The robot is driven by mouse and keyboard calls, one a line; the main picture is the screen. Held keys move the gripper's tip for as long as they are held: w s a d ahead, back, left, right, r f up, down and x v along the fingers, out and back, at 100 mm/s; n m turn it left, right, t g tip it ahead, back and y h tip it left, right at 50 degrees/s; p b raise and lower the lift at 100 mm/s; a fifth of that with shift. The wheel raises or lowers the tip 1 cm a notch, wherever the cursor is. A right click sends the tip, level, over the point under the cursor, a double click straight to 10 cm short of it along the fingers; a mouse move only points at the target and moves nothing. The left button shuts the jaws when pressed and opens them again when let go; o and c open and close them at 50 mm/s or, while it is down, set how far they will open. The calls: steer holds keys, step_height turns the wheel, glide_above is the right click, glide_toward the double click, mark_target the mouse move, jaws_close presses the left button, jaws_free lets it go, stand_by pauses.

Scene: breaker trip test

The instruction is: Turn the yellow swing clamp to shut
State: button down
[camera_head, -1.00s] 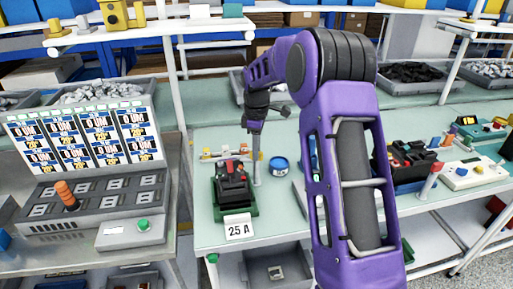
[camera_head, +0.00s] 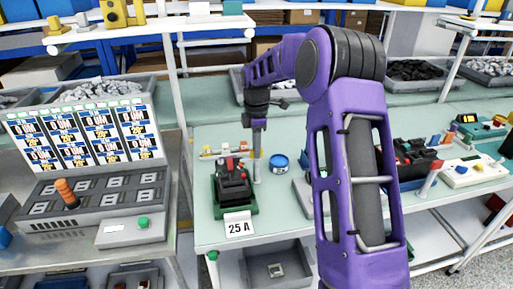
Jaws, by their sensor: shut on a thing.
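My gripper (camera_head: 257,150) points down at the back right of a black breaker (camera_head: 232,182) with red parts on a green base (camera_head: 240,211). It is shut on what seems to be the yellow swing clamp, at the top of a grey post (camera_head: 257,172) beside the breaker. The clamp is small here and mostly hidden by my fingers, so its angle cannot be told. A white card reading 25 A (camera_head: 239,225) stands in front of the base.
A blue round tin (camera_head: 279,162) stands close to the right of the post. A strip with small coloured parts (camera_head: 215,152) lies behind the breaker. A test console (camera_head: 90,190) is at the left. My arm hides part of the bench on the right.

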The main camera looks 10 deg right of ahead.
steer(key=c, duration=0.8)
jaws_free()
step_height(320, 180, up, 18)
steer(key=shift+f, duration=0.25)
steer(key=shift+a, duration=0.15)
